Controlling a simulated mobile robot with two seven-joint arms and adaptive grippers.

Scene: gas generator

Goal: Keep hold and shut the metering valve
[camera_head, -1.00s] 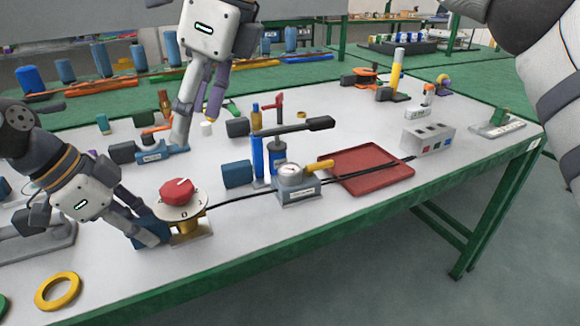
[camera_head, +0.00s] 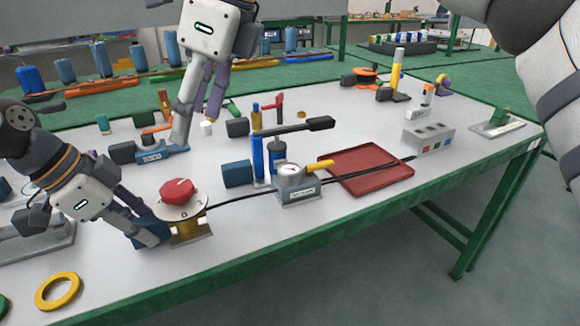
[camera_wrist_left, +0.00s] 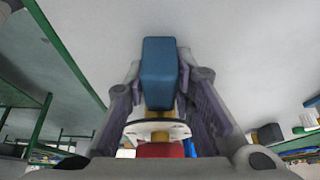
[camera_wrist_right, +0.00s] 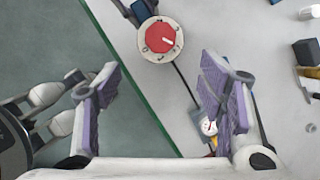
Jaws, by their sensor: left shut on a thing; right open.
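A red round knob (camera_head: 178,191) with a white mark sits on a pale dial plate (camera_head: 197,207) above a brass body (camera_head: 188,228), near the table's front edge. I take this as the metering valve. The red knob also shows from above in the right wrist view (camera_wrist_right: 159,38). My left gripper (camera_head: 147,232) is shut on the blue block (camera_wrist_left: 159,75) beside the brass body. My right gripper (camera_head: 199,129) is open and empty, above the table behind the knob, touching nothing that I can see.
A grey gauge box (camera_head: 298,192) with a yellow lever stands right of the knob, a black cable running between. A red tray (camera_head: 362,171) lies further right. Blue cylinders (camera_head: 277,160) stand behind. A yellow ring (camera_head: 57,291) lies at front left.

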